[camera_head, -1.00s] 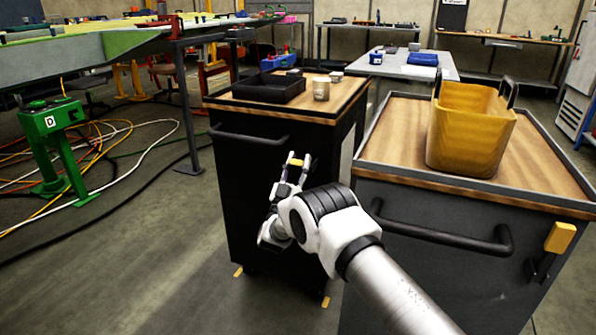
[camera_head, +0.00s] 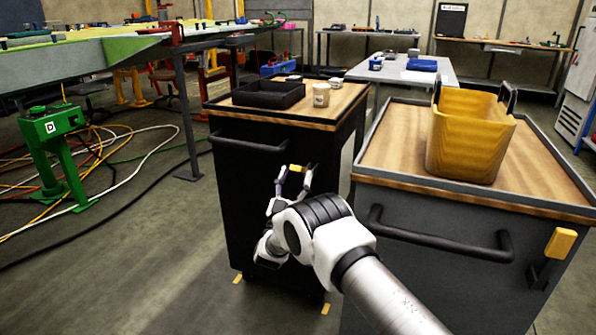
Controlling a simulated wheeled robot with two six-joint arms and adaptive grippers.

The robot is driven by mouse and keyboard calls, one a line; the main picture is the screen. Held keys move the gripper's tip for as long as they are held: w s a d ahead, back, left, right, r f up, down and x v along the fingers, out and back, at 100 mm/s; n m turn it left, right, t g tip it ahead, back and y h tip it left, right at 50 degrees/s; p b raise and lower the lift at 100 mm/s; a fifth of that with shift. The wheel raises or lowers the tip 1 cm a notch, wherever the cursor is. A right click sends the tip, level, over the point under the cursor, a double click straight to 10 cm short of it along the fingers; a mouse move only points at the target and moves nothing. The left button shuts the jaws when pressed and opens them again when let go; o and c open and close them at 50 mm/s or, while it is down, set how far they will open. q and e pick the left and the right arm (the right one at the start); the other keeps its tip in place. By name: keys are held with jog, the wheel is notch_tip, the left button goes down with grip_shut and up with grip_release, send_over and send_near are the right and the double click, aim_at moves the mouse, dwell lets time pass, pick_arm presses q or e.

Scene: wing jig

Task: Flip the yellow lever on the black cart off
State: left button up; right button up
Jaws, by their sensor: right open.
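The black cart (camera_head: 228,185) stands in the middle, with a wooden top and a dark handle bar. Its small yellow lever (camera_head: 297,168) shows on the front face toward the right side. My right gripper (camera_head: 295,176) is in front of that face, open, with one fingertip at each side of the lever in the picture. I cannot tell whether a finger touches it. The lower part of the lever is hidden behind my gripper. My left gripper is not in view.
A grey cart (camera_head: 420,270) stands close on the right, with a yellow bin (camera_head: 470,138) on top and its own yellow lever (camera_head: 560,243). A black tray (camera_head: 268,95) and a cup (camera_head: 321,95) sit on the black cart. A green stand (camera_head: 60,150) and floor cables are left.

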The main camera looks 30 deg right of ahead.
jog(key=v, duration=0.9)
jog(key=shift+a+f, duration=0.2)
jog(key=shift+s, duration=0.1)
jog(key=s+d+f+n+y, duration=0.2)
jog(key=f+n+y, duration=0.2)
jog(key=f, duration=0.2)
jog(key=s+d+f+n+y, duration=0.2)
jog(key=s+f+n+y, duration=0.1)
jog(key=f+y, duration=0.2)
jog(key=s+a+f+n+g+y, duration=0.35)
jog(key=s+f+g+y, duration=0.5)
jog(key=s+f, duration=1.05)
jog(key=s+a+g+y, duration=0.1)
jog(key=s+a+g, duration=0.25)
jog(key=s, duration=0.65)
jog(key=s+a+g+y, duration=0.15)
jog(key=s+g, duration=0.25)
jog(key=s, duration=0.6)
notch_tip(320, 180, up, 25)
jog(key=m+p, duration=0.1)
jog(key=p, duration=2.3)
jog(key=shift+s+a+g+h+p, duration=0.2)
jog(key=shift+s+g+h+p, duration=0.1)
jog(key=shift+g, duration=0.1)
